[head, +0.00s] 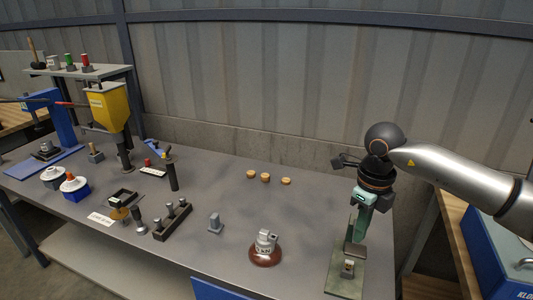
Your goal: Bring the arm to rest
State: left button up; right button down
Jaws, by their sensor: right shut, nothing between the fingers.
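My right arm reaches in from the right, and my right gripper (357,228) points down near the right end of the grey workbench (215,240). The gripper is shut and empty. It shows in front of or above a greenish base plate (347,287) with a small fixture on it; I cannot tell whether they touch. A grey metal cap on a red-brown disc (265,257) stands left of the plate, apart from the gripper. Three small tan pieces (265,177) lie in a row towards the back. My left gripper is not in view.
A yellow press (108,106) and a blue press (62,118) stand at the left. The bench's middle back is mostly clear. A corrugated wall (260,80) is behind.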

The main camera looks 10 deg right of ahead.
jog(key=s+a+f+g+y, duration=0.1)
jog(key=s+a+f+y, duration=0.15)
jog(key=a, duration=0.45)
jog(key=s+a+f+g+y, duration=0.1)
jog(key=s+a+y, duration=0.1)
jog(key=a+y, duration=0.35)
jog(key=s+a+f+y, duration=0.1)
jog(key=s+a+f, duration=0.1)
jog(key=a, duration=0.7)
jog(key=a+r+m+t+y, duration=0.6)
jog(key=a+m+y, duration=0.4)
jog(key=y, duration=0.1)
jog(key=w+d+f+m+t+h, duration=0.1)
jog(key=d+f+m+t+h, duration=0.6)
jog(key=m, duration=0.4)
jog(key=w+d+f+m+t+h, duration=0.1)
jog(key=d+f+m+t+h, duration=0.35)
jog(key=f+m, duration=0.5)
jog(key=s+d+f+m+g+h, duration=0.3)
jog(key=s+d+f+m, duration=0.1)
jog(key=s+f, duration=0.3)
jog(key=s+d+f+m+g+h, duration=0.3)
jog(key=s+d+f+m, duration=0.1)
jog(key=s+f, duration=0.3)
jog(key=shift+s+f+m, duration=0.2)
jog(key=shift+f+m, duration=0.05)
jog(key=shift+m, duration=0.4)
